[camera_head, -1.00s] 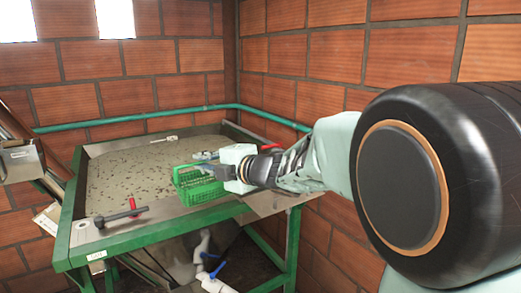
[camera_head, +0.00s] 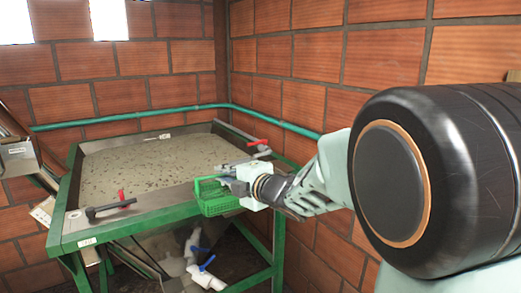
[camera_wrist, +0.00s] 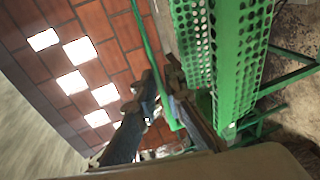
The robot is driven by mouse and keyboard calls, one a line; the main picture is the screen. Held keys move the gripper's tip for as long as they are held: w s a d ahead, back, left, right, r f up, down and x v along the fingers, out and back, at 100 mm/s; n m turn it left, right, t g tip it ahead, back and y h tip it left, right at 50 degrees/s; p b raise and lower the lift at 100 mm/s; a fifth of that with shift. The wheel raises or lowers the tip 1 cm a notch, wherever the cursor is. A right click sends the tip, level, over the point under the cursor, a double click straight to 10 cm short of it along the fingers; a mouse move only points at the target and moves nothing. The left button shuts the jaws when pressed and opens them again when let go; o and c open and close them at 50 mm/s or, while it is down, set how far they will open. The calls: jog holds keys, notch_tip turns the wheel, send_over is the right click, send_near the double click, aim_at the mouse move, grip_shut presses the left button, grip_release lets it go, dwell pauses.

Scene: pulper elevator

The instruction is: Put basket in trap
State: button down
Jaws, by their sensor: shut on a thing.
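The green perforated basket (camera_head: 217,205) hangs at my gripper (camera_head: 226,177), in front of the tank's right front corner. In the wrist view its holed green wall (camera_wrist: 238,60) fills the upper right, beside my fingers (camera_wrist: 160,103). The fingers are shut on a thin green part of it, probably the handle or rim. The tank (camera_head: 125,221) has a green frame and metal rim and holds grey, speckled material. I cannot tell which part is the trap.
A black-handled valve with a red part (camera_head: 110,206) lies on the tank's front left rim. A red valve handle (camera_head: 257,142) is at the right rim. White pipes with blue valves (camera_head: 203,270) are below. Brick walls close the back and right.

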jog(key=d+f+m+t+h, duration=0.1)
jog(key=d+f+m+h, duration=0.1)
jog(key=d, duration=0.5)
jog(key=s+d+f+m+t+h+p, duration=0.1)
jog(key=d+f+m+h, duration=0.2)
jog(key=d, duration=0.5)
jog(key=s+d+f+m+t+h, duration=0.1)
jog(key=d+f+h, duration=0.3)
jog(key=d, duration=0.4)
jog(key=shift+s+d+f+m+h, duration=0.15)
jog(key=shift+f+m+h, duration=0.25)
jog(key=shift+f+m, duration=0.45)
jog(key=shift+d, duration=0.1)
